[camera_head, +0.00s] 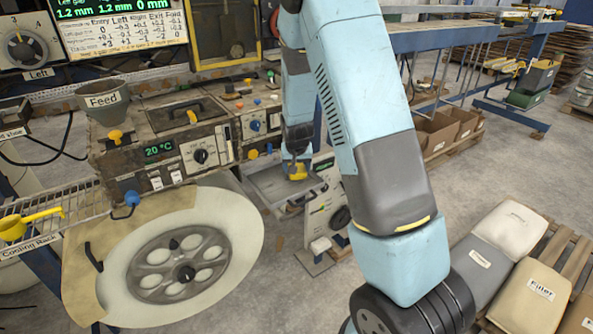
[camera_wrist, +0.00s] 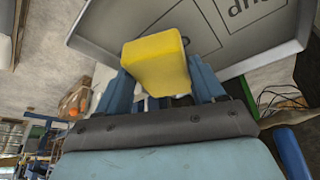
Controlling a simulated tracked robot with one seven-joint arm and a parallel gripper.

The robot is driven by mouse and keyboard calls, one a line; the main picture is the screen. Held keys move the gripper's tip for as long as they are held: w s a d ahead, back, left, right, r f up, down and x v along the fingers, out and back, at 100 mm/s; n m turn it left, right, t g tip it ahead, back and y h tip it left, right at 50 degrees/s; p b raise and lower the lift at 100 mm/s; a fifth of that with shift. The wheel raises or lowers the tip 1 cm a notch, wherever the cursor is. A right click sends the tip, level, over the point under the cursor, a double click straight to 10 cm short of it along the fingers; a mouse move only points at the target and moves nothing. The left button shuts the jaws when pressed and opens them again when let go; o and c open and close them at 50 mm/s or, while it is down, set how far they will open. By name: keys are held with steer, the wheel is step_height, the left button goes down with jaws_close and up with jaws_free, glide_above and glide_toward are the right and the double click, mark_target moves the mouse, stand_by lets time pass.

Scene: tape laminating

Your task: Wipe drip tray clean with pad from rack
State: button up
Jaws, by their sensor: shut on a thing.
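A yellow pad (camera_wrist: 155,64) is held between the blue fingers of my gripper (camera_wrist: 170,88) in the wrist view. The same pad (camera_head: 297,171) shows small in the head view, at the low end of my arm. The grey metal drip tray (camera_wrist: 95,38) lies beyond the pad in the wrist view, with part of a printed label on its floor. In the head view the drip tray (camera_head: 268,187) sits right of the machine, partly behind my arm. The pad is over the tray area; I cannot tell whether it touches the floor of the tray.
A control box with a temperature display (camera_head: 160,150) and a large white reel (camera_head: 235,235) stand left of the tray. A white unit with a dark knob (camera_head: 325,205) stands close on its right. A wire cooling rack (camera_head: 70,205) with a yellow scoop (camera_head: 14,228) is at far left.

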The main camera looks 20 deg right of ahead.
steer(key=shift+r, duration=2.2)
steer(key=shift+r, duration=0.1)
